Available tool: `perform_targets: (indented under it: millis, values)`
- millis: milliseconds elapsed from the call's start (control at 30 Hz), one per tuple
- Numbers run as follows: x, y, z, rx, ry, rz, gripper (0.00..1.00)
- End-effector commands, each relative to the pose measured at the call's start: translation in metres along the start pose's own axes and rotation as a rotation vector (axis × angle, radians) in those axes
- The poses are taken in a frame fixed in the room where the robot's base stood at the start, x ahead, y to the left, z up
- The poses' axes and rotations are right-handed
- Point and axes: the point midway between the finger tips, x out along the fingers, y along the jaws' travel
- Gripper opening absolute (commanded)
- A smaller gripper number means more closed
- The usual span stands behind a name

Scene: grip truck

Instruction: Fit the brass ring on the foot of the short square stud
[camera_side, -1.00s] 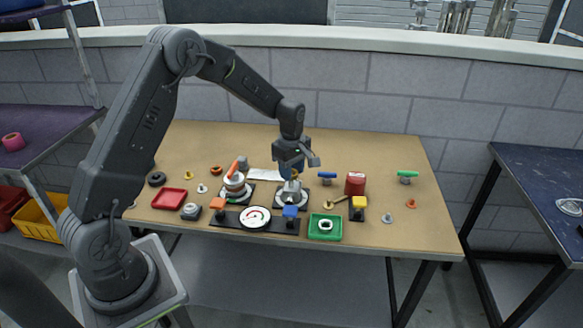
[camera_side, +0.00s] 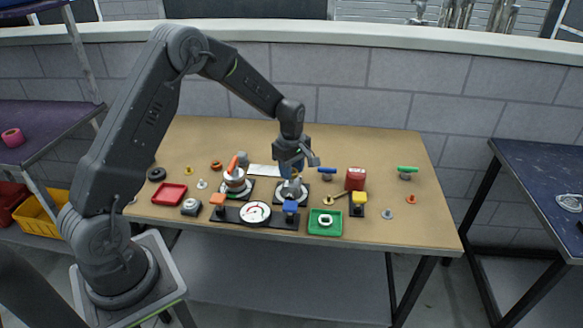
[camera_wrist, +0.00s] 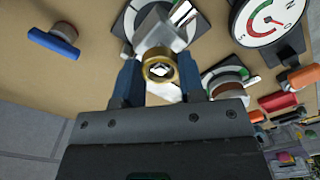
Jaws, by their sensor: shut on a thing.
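My gripper (camera_side: 290,172) is low over the round pale base (camera_side: 281,197) near the table's middle. In the wrist view its two blue fingers (camera_wrist: 159,80) are shut on the brass ring (camera_wrist: 147,72) from both sides. A grey square stud (camera_wrist: 165,27) stands just beyond the ring, on the round base. Its grey body also shows below the fingers in the side view (camera_side: 291,189). Dark and white shapes show through the ring's hole. I cannot tell whether the ring touches the stud or is around any part of it. The stud's foot is hard to make out.
A white dial (camera_side: 255,214) on a black strip lies in front. An orange-handled round piece (camera_side: 235,182) stands to the left.

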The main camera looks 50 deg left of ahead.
Motion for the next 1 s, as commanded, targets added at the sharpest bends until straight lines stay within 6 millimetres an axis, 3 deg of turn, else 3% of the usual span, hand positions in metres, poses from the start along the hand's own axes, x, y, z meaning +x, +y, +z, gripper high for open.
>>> perform_targets:
  millis: [1000]
  values:
    - [0.014, 0.000, 0.000, 0.000, 0.000, -0.001, 0.09]
